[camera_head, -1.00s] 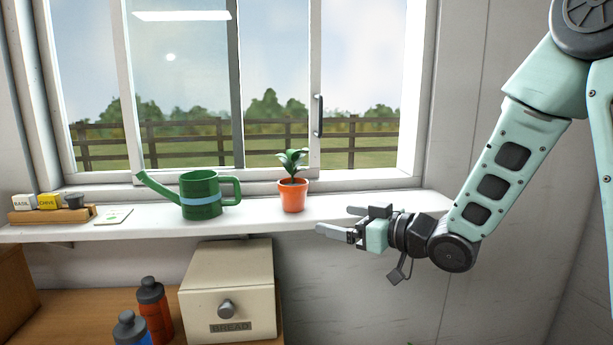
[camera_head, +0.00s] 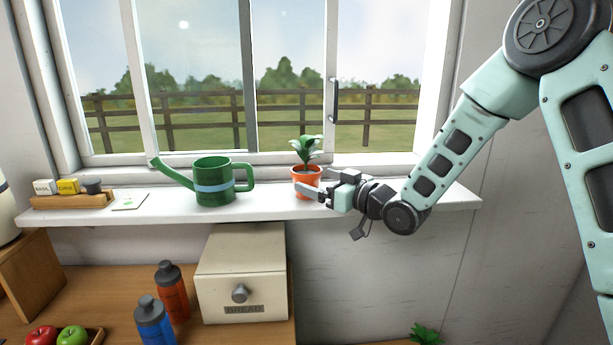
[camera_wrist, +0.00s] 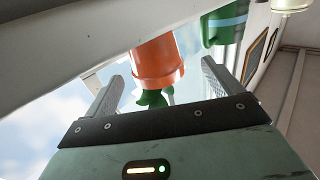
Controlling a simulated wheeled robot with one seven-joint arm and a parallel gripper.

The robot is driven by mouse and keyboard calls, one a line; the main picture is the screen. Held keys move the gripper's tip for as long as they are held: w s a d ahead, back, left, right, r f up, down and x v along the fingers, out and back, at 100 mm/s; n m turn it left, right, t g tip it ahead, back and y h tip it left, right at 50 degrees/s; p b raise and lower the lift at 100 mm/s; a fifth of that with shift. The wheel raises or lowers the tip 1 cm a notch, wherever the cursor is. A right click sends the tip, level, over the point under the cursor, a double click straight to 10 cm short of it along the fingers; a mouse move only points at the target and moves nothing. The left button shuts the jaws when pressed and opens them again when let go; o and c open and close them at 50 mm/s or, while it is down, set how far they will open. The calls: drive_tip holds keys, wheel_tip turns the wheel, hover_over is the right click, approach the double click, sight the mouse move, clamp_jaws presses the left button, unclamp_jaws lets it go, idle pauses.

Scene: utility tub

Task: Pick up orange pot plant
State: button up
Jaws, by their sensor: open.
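The orange pot plant (camera_head: 306,178) stands upright on the white windowsill, with green leaves above its rim. My gripper (camera_head: 318,186) reaches in from the right at the pot's height, and one finger covers part of the pot's front. In the wrist view the orange pot (camera_wrist: 157,62) shows between my two spread fingers, with its leaves pointing down in the picture. My gripper is open, and I see a gap between the pot and the fingers there. I cannot tell how deep the pot sits between them.
A green watering can (camera_head: 213,187) stands on the sill left of the pot. A spice rack (camera_head: 72,201) and a card (camera_head: 130,202) lie farther left. The window frame (camera_head: 335,130) is close behind. Below are a bread box (camera_head: 241,275) and bottles (camera_head: 170,292).

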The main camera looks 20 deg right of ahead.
sight(318, 177)
drive_tip(key=p+x, duration=0.3)
drive_tip(key=x, duration=0.1)
drive_tip(key=shift+w+d+r, duration=0.15)
drive_tip(key=shift+r, duration=0.2)
drive_tip(key=shift+w+a+f, duration=0.15)
drive_tip(key=shift+w+a, duration=0.1)
drive_tip(key=shift+w, duration=0.25)
drive_tip(key=c, duration=1.2)
